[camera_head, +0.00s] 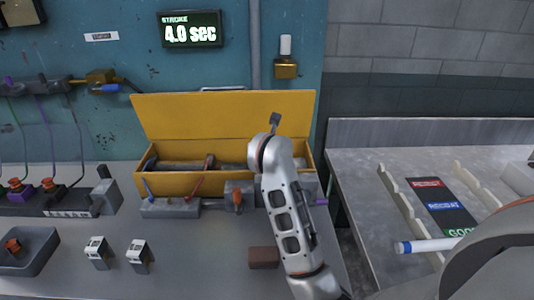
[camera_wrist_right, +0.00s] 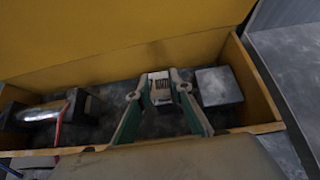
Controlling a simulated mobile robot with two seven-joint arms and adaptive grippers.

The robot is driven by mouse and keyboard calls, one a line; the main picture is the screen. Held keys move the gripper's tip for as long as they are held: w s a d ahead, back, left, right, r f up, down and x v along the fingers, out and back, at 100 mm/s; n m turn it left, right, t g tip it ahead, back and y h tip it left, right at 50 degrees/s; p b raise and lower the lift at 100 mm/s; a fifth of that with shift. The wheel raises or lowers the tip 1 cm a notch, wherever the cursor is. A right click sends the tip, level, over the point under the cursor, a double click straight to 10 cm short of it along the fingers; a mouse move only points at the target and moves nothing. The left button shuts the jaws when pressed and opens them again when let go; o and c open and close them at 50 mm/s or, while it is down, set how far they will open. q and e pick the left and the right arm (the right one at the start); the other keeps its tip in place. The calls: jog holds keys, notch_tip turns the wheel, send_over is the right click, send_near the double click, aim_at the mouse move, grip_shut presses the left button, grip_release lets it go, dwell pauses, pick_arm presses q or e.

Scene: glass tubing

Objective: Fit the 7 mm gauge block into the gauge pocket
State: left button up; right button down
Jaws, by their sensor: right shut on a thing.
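My right gripper (camera_wrist_right: 159,92) is over the open yellow box (camera_wrist_right: 259,90) in the right wrist view. It is shut on a small pale block with dark markings (camera_wrist_right: 161,88), which I take for the gauge block; its size cannot be read. The head view shows the yellow box (camera_head: 225,182) at the back of the bench, with my right arm hiding the gripper and the held block. Two similar small metal blocks with printed faces, one at left (camera_head: 96,252) and one at right (camera_head: 138,256), stand on the bench. I cannot make out the gauge pocket for certain. My left gripper is not in view.
A grey block (camera_wrist_right: 218,86) lies in the box right of my fingers; a cylinder (camera_wrist_right: 45,112) lies left. The raised lid (camera_head: 225,117) stands behind. Small tools are along the box front, and a brown block (camera_head: 263,257) is near my arm.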

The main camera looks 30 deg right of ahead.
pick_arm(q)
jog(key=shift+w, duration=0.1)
pick_arm(e)
jog(key=shift+w+d, duration=0.2)
jog(key=shift+d, duration=0.15)
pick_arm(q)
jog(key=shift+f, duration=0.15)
pick_arm(e)
jog(key=shift+s+r+b, duration=0.15)
jog(key=shift+r+b, duration=0.1)
jog(key=shift+b, duration=0.25)
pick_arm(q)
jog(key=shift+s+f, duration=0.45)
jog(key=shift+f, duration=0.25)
pick_arm(e)
jog(key=shift+f, duration=0.15)
jog(key=shift+d, duration=0.15)
